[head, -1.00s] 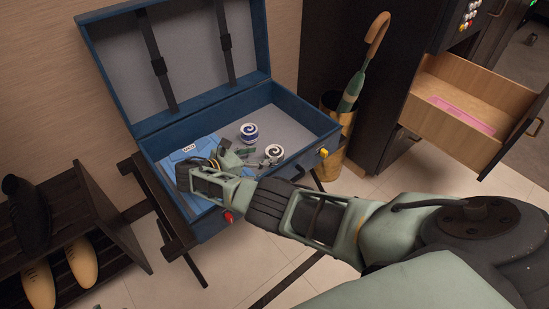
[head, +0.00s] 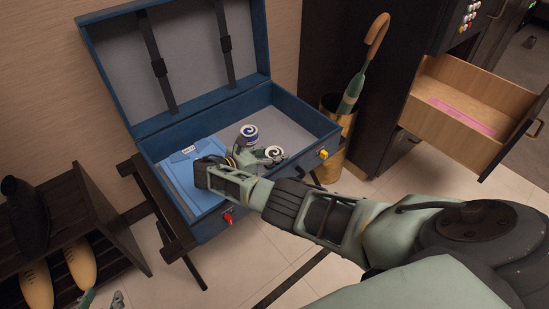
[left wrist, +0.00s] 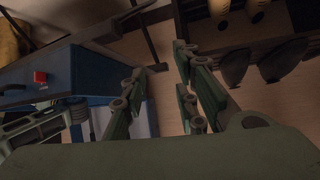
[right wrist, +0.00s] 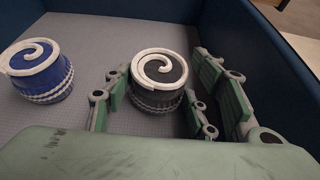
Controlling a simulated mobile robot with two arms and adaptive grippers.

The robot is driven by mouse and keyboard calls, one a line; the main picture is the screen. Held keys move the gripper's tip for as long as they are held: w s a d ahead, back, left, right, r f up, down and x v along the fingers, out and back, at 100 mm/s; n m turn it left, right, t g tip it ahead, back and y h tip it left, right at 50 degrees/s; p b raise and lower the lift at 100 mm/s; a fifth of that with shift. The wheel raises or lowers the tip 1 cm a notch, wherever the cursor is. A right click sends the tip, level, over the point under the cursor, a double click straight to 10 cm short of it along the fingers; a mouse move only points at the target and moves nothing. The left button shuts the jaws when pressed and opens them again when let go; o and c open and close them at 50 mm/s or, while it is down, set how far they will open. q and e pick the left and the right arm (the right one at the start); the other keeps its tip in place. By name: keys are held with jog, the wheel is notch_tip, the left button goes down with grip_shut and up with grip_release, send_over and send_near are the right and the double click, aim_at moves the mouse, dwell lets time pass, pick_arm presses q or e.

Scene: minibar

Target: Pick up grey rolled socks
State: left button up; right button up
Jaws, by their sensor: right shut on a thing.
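The grey rolled socks (right wrist: 160,84), dark with a white spiral on top and a white band below, stand in the open blue suitcase. They also show in the head view (head: 274,153), partly hidden by my right gripper (head: 258,154). In the right wrist view my right gripper (right wrist: 150,108) has its fingers on both sides of the grey socks and is shut on them. The socks still appear to rest on the suitcase floor. My left gripper (left wrist: 160,92) is open and empty, low beside the suitcase; its tips show at the bottom of the head view (head: 118,299).
Blue-and-white rolled socks (right wrist: 38,70) stand left of the grey ones in the right wrist view. A folded blue shirt (head: 180,180) lies in the suitcase (head: 310,118). A shoe rack (head: 100,215), an umbrella stand (head: 335,145) and an open drawer (head: 450,135) surround it.

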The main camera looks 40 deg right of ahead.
jog(key=shift+f, duration=0.2)
jog(key=c, duration=0.6)
jog(key=shift+r, duration=0.1)
